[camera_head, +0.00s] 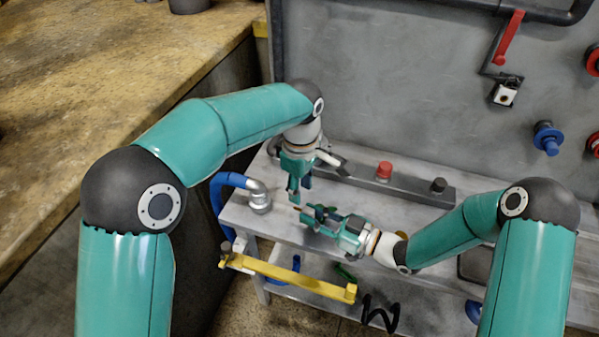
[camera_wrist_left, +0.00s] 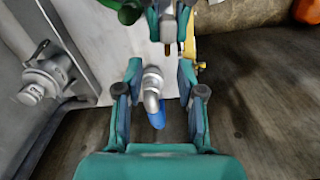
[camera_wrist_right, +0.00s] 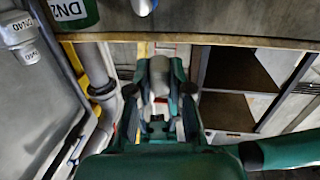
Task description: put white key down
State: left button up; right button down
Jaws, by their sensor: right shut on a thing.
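My right gripper (camera_head: 306,213) comes from the right over the grey bench and points left, shut on a small pale thing, apparently the white key. The fingers mostly hide it. A small light tip shows past them, and in the left wrist view a whitish piece (camera_wrist_left: 168,30) shows between the right fingers. My left gripper (camera_head: 299,192) points down just above and left of the right one, close to it. Its fingers stand apart in the left wrist view (camera_wrist_left: 160,92), with nothing clearly held between them.
The bench carries a metal pipe end with a blue hose (camera_head: 259,197) at left and a panel with a red button (camera_head: 384,170) behind. A red lever (camera_head: 509,38) and a white padlock-like box (camera_head: 505,94) are on the wall.

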pick_arm(q)
notch_tip(320, 180, down, 6)
dwell(0.4)
jog(key=shift+f, duration=0.1)
grip_shut()
jog(key=shift+w, duration=0.1)
pick_arm(e)
jog(key=shift+s+a, duration=0.1)
jog(key=c, duration=1.1)
grip_release()
jog(key=shift+o, duration=0.6)
